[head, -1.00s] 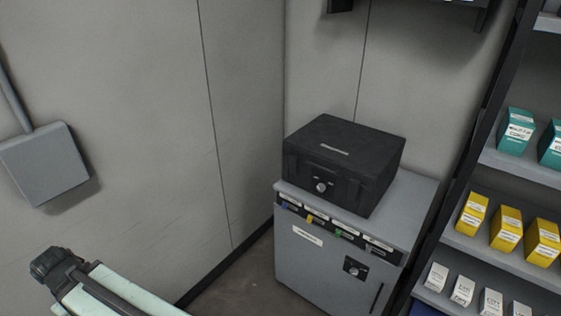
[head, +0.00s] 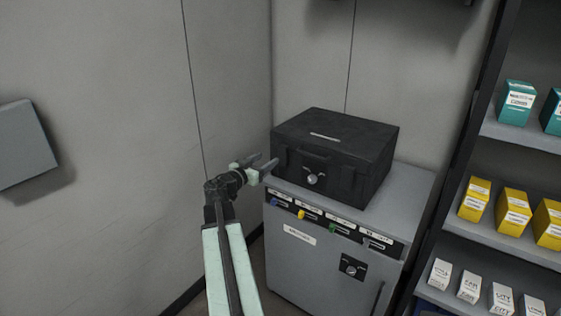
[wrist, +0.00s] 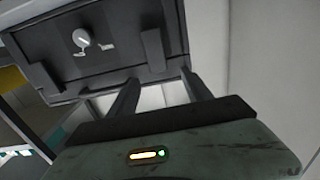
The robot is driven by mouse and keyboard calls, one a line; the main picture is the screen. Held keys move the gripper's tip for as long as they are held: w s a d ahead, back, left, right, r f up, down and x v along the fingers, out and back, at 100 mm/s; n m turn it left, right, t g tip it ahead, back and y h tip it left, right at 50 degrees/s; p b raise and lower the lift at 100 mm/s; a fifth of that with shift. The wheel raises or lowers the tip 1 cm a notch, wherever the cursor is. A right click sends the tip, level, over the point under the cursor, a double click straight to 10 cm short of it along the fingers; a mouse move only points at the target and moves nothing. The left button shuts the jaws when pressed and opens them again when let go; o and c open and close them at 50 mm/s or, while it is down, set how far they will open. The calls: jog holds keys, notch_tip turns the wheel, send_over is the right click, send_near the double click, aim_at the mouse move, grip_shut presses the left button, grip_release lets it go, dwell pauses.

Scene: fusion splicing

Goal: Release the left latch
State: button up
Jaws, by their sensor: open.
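A dark grey case (head: 335,145) with a round silver knob on its front sits on the cabinet top. Its left latch (head: 282,158) is a dark tab on the front's left side, and looks flush against the front. The wrist view appears turned over, so this latch (wrist: 152,50) shows there right of the knob. My gripper (head: 267,167) is open and empty just left of the case front. In the wrist view its two fingers (wrist: 160,88) point at the case edge near that latch. I cannot tell if they touch it.
The grey cabinet (head: 300,260) under the case has several coloured tabs along its front edge. A shelf rack (head: 540,140) with several teal, yellow and white boxes stands at right. A grey wall box (head: 25,145) is at left.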

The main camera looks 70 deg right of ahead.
aim_at(282, 149)
jog(key=x, duration=0.8)
jog(key=shift+s+d+r, duration=0.2)
jog(key=shift+s+r, duration=0.1)
jog(key=shift+s, duration=0.05)
grip_shut()
dwell(0.9)
